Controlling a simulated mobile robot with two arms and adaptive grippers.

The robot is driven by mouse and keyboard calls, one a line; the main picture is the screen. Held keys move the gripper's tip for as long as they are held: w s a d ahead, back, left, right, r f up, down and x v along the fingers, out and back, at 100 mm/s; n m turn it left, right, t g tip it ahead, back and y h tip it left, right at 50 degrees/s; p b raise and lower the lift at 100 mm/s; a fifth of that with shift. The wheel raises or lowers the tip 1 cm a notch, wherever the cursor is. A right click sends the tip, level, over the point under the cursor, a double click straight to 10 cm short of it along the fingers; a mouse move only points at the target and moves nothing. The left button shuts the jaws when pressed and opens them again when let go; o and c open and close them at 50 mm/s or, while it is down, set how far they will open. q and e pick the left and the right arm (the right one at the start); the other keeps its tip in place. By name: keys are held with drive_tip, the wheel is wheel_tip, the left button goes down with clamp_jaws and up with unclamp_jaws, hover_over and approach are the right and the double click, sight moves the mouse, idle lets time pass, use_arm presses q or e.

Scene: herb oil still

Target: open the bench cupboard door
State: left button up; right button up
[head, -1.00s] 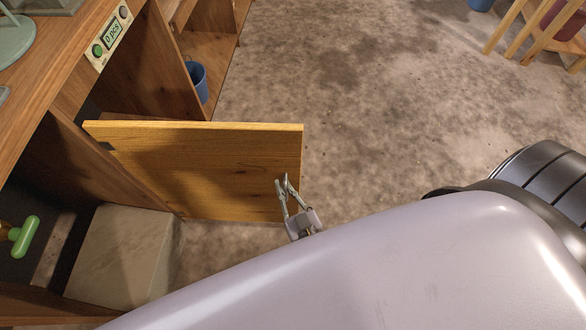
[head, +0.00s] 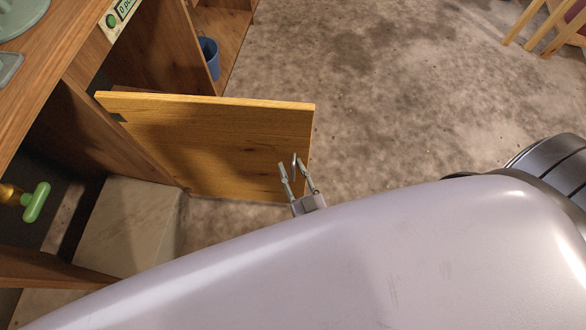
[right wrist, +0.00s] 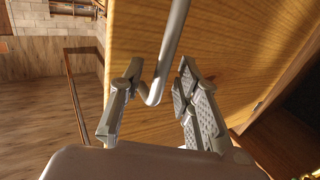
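The bench cupboard door (head: 210,140), a light wooden panel, stands swung well out from the bench (head: 50,75). Its metal bar handle (right wrist: 172,45) is near the free edge. My right gripper (head: 290,166) is at that edge, and its two fingers are spread apart. In the right wrist view the bent end of the handle lies between the fingers, close to the left one; I cannot tell whether they touch. My arm covers the lower part of the head view. My left gripper is not in view.
Inside the open cupboard are a pale stone-like block (head: 125,225) and a green-handled object (head: 37,202). A blue bucket (head: 210,57) stands in the neighbouring bay. A wooden stand (head: 550,28) is at the far right. The floor (head: 400,100) between is clear.

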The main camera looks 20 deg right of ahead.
drive_tip(key=s, duration=1.2)
drive_tip(key=shift+d, duration=0.1)
